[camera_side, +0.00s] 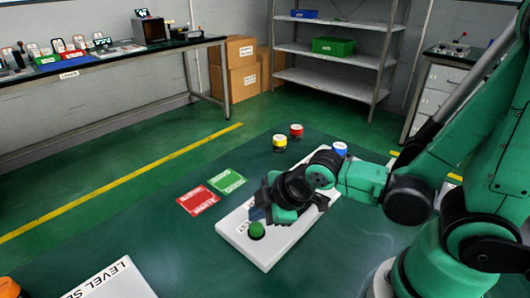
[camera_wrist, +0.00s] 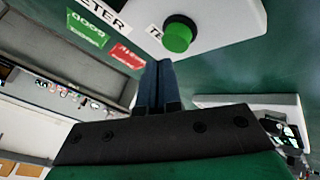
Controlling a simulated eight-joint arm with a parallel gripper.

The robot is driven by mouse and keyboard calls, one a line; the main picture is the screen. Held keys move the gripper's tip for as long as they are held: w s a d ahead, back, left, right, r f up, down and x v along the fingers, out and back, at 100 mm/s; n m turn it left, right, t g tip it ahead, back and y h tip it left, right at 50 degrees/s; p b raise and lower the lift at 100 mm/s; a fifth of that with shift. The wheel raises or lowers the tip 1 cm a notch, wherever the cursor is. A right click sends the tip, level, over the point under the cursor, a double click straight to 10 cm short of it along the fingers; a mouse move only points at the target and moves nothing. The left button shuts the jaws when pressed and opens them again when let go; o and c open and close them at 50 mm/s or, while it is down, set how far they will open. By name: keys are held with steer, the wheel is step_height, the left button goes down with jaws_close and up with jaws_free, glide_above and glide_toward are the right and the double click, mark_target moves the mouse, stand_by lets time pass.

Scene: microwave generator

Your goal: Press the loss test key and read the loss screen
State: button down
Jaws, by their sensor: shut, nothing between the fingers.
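A round green key (camera_side: 256,230) stands on the near end of a white panel (camera_side: 264,256). A partly hidden label beside it seems to end in "ST". In the wrist view the green key (camera_wrist: 178,36) sits on the white panel (camera_wrist: 235,22), beside a label (camera_wrist: 154,31) reading "TE". My gripper (camera_side: 257,213) is just behind and above the key, apart from it as far as I can tell. In the wrist view my gripper (camera_wrist: 159,63) has its two blue fingers together, with nothing between them. My gripper and arm hide much of the panel; no readable loss screen shows.
A red card (camera_side: 198,200) and a green card (camera_side: 226,181) lie left of the panel. Yellow (camera_side: 280,142), red (camera_side: 296,131) and blue (camera_side: 340,149) round pieces stand behind. A white "LEVEL SE" board (camera_side: 112,281) and an orange knob (camera_side: 9,288) are at lower left.

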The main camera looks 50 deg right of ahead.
steer(key=shift+r, duration=2.5)
steer(key=s+d+r+m+h, duration=0.1)
steer(key=d+r+m, duration=0.2)
steer(key=m, duration=0.8)
steer(key=d, duration=0.2)
steer(key=shift+s+d, duration=0.2)
steer(key=shift+d, duration=0.15)
steer(key=shift+r, duration=0.15)
step_height(320, 180, up, 4)
steer(key=g, duration=0.7)
glide_above(259, 226)
steer(key=shift+w+a+r, duration=0.15)
steer(key=shift+w+r, duration=0.05)
